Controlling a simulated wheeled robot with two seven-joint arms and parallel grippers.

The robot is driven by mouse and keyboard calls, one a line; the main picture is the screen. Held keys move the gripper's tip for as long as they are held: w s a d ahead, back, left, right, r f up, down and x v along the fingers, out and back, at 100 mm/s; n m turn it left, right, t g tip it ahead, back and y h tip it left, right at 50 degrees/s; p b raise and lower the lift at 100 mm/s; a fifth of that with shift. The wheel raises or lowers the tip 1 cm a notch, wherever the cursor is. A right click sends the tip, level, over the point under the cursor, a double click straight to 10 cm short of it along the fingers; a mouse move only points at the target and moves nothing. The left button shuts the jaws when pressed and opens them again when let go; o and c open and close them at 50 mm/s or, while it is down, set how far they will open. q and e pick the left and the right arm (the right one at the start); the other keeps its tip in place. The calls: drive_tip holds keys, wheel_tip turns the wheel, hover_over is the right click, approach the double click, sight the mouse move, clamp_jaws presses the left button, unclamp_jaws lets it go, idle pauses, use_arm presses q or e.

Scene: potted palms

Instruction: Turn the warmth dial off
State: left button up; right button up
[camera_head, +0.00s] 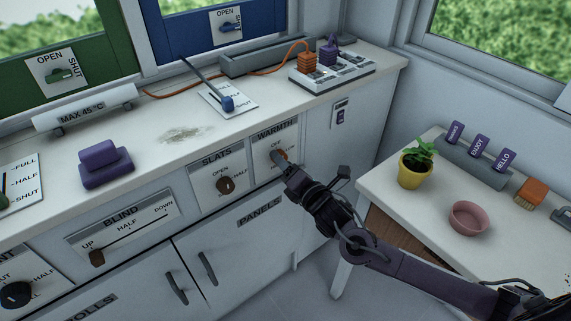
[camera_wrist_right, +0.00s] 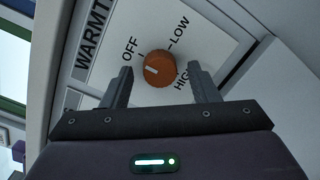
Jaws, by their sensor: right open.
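The warmth dial is an orange round knob (camera_wrist_right: 159,69) on a white plate (camera_wrist_right: 205,40) marked OFF, LOW and HIGH. A short pale mark shows on the left part of its face; I cannot tell exactly which label it points to. In the head view the dial (camera_head: 281,155) is partly hidden by my right gripper (camera_head: 284,163). In the right wrist view my right gripper (camera_wrist_right: 160,84) is open, with one finger on each side of the dial and gaps showing between. My left gripper is not in view.
The slats dial (camera_head: 226,185) is just left of the warmth plate. The blind slider (camera_head: 97,257) and cabinet handles (camera_head: 207,268) are on the same front. A side table (camera_head: 440,228) with a potted plant (camera_head: 416,165) and a pink bowl (camera_head: 468,218) stands at right.

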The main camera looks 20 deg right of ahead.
drive_tip(key=v, duration=0.7)
drive_tip(key=shift+s, duration=0.35)
